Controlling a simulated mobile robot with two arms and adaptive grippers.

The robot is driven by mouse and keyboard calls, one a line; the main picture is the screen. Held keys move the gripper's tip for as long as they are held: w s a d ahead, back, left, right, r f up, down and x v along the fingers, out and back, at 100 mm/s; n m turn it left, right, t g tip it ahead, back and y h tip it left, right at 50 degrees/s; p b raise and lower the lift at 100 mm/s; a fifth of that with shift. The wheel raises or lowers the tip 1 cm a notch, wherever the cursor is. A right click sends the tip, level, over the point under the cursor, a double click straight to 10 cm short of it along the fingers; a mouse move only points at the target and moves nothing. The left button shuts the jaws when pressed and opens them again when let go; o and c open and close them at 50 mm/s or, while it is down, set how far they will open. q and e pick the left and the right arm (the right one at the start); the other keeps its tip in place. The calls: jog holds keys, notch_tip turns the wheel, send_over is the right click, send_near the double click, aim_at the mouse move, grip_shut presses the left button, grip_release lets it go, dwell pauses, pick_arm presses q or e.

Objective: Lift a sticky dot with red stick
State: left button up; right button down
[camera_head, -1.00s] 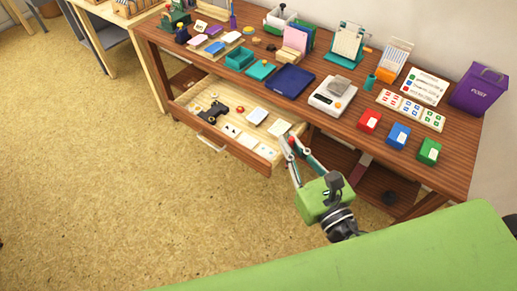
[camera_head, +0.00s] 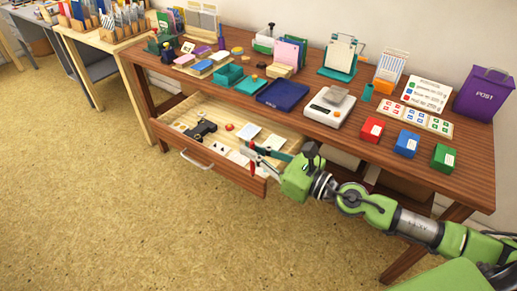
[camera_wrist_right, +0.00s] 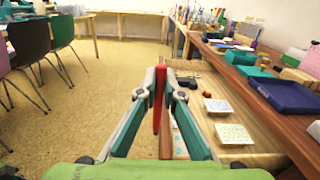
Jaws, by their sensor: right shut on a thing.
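My right gripper (camera_head: 250,152) is over the front edge of the open drawer (camera_head: 223,174) in the head view. In the right wrist view its fingertips (camera_wrist_right: 162,72) are shut on the red stick (camera_wrist_right: 158,100), which points downward. The red stick also shows just below the fingertips in the head view (camera_head: 253,169). Small pale pieces (camera_head: 181,126) lie at the drawer's left end; they are too small to tell whether they are sticky dots. I cannot make out any dot on the stick's end. My left gripper is in neither view.
The drawer also holds a dark object (camera_head: 201,131), a small red round thing (camera_head: 229,127) and white sheets (camera_head: 273,142). Above, the wooden table (camera_head: 330,135) carries a blue tray (camera_head: 283,92), a scale (camera_head: 329,108) and several coloured boxes. The floor in front is clear.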

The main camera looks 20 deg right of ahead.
pick_arm(q)
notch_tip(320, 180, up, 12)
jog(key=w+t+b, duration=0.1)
jog(key=b, duration=1.1)
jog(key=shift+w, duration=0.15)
pick_arm(e)
jog(key=w+d+f+n+g+y, duration=0.2)
jog(key=w+f, duration=0.3)
jog(key=f, duration=0.3)
jog(key=shift+d, duration=0.55)
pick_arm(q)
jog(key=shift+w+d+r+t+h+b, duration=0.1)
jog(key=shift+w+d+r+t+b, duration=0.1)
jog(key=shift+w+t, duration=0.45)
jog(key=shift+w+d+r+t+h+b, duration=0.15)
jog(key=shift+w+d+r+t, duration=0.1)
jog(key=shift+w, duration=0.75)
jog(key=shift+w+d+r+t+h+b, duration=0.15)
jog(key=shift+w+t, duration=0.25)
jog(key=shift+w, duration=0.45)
pick_arm(e)
jog(key=shift+w+f, duration=0.1)
jog(key=shift+f, duration=0.4)
dwell(1.2)
